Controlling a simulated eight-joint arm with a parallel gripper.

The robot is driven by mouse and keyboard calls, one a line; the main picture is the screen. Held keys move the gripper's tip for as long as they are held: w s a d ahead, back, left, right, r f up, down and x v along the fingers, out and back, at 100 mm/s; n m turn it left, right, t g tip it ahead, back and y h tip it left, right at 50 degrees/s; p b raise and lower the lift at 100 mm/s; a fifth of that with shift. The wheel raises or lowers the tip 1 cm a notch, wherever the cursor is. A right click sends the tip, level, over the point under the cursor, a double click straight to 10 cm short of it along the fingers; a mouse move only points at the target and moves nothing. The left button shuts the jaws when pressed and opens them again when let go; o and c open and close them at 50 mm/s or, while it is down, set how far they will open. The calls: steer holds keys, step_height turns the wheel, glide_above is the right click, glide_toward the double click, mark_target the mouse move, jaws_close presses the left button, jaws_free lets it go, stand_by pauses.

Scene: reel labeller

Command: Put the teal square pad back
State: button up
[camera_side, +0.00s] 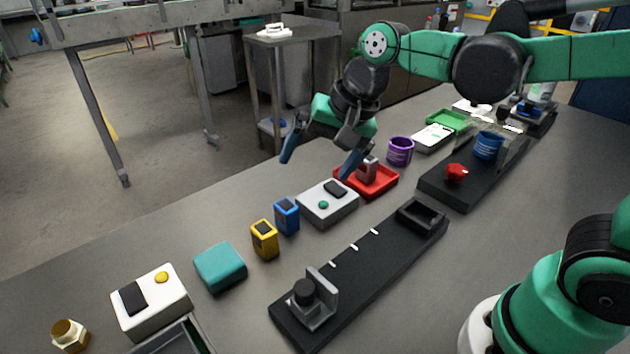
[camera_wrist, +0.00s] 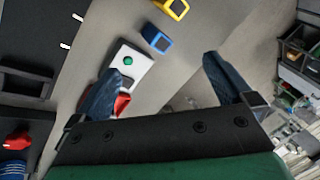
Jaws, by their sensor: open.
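The teal square pad (camera_side: 220,267) lies flat on the bench at the lower left in the side view, between the white box with a yellow button and the yellow block. I do not see it in the wrist view. My gripper (camera_side: 322,160) is open and empty, raised above the bench near the white box with a green button, well away from the pad. Its two blue fingers stand wide apart in the wrist view (camera_wrist: 163,85), with nothing between them.
A yellow block (camera_side: 264,239), a blue block (camera_side: 286,216), a white box with a green button (camera_side: 327,203) and a red tray (camera_side: 368,181) stand in a row. A black rail (camera_side: 350,275) lies in front. A white box with a yellow button (camera_side: 150,302) is left of the pad.

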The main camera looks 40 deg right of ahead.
steer(key=s+d+f+n+t+h, duration=0.2)
steer(key=s+d+n, duration=0.3)
steer(key=n, duration=0.2)
steer(key=shift+s+d+n+t, duration=0.15)
steer(key=shift+d+n+t, duration=0.15)
steer(key=shift+n, duration=0.1)
stand_by(0.6)
